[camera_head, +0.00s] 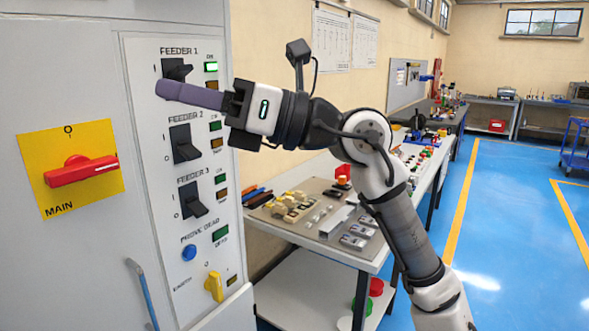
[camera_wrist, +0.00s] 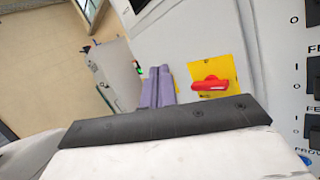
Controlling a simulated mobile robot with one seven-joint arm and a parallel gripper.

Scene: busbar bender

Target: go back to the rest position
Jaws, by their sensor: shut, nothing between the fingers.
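My gripper (camera_head: 163,89) has purple-grey fingers and is shut with nothing between them. In the head view it reaches left across the front of the grey cabinet (camera_head: 90,110), close to the Feeder 1 switch (camera_head: 177,69). I cannot tell whether the fingertips touch anything. Feeder 1's green lamp is lit. In the wrist view the closed fingers (camera_wrist: 158,88) point toward the far end of the cabinet, beside the red main switch (camera_wrist: 210,85) on its yellow plate. My arm is stretched out and bent at the elbow.
The Feeder 2 (camera_head: 185,143) and Feeder 3 (camera_head: 194,199) switches sit below. A yellow selector (camera_head: 214,286) and a blue button (camera_head: 189,253) are lower. A workbench (camera_head: 378,262) with many small parts stands behind my arm. The blue floor (camera_head: 510,220) at right is clear.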

